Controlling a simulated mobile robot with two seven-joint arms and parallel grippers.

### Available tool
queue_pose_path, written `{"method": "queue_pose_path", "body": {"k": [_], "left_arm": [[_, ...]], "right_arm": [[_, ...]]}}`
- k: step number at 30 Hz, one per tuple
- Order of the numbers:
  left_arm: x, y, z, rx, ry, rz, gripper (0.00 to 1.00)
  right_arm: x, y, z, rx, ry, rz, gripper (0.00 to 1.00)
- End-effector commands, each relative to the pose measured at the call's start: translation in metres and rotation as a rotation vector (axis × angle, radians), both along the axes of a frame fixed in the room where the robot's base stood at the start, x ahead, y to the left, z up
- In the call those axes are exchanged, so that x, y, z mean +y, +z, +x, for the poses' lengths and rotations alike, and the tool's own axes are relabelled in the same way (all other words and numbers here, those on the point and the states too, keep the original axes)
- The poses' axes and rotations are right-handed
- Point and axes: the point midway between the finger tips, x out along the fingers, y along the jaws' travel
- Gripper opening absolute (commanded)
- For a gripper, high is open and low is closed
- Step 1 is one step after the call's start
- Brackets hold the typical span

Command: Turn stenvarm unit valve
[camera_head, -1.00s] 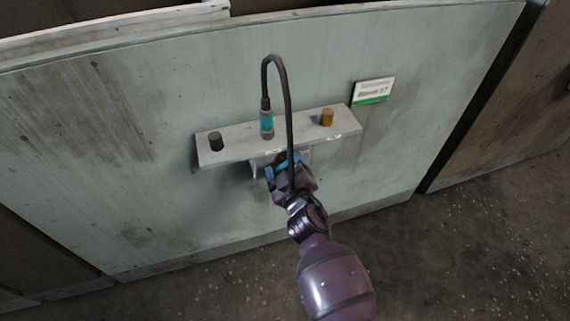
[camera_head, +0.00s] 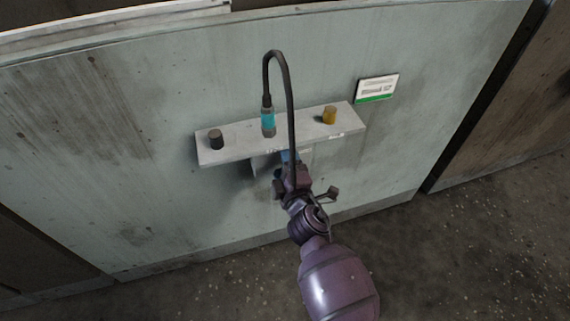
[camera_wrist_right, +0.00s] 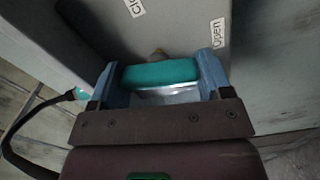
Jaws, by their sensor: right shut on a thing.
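The valve handle (camera_wrist_right: 160,72) is a teal bar in the right wrist view, on a grey panel (camera_wrist_right: 185,30). My right gripper (camera_wrist_right: 160,82) has its two blue fingers on either side of the handle and is shut on it. An "Open" label (camera_wrist_right: 218,33) is up and to the right of the handle, and a partly cut-off "Cl" label (camera_wrist_right: 135,8) is above it. In the head view my right gripper (camera_head: 288,157) is under the front edge of a pale ledge (camera_head: 240,143), and the handle is hidden there. My left gripper is not in view.
On the ledge are a black knob (camera_head: 216,139), a teal connector (camera_head: 268,121) and a yellow knob (camera_head: 329,116). A black cable (camera_head: 290,100) loops from the connector down past my gripper. A white and green sign (camera_head: 377,89) is on the wall at right. The floor in front is clear.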

Motion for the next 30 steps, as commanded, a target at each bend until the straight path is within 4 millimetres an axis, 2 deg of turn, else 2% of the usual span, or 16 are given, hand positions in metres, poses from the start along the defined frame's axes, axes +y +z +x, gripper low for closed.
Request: {"method": "queue_pose_path", "body": {"k": [18,19,23,30], "left_arm": [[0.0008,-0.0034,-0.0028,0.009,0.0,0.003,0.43],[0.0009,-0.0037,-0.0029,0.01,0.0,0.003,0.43],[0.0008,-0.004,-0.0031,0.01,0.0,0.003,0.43],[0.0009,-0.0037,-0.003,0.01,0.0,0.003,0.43]], "right_arm": [[-0.0005,-0.0012,-0.0003,-0.011,-0.001,-0.04,0.49],[-0.0005,-0.0012,-0.0003,-0.011,-0.001,-0.04,0.77],[-0.0004,-0.001,-0.0002,-0.011,-0.001,-0.038,0.97],[-0.0001,0.0,0.0001,-0.012,0.0,-0.038,0.98]]}}
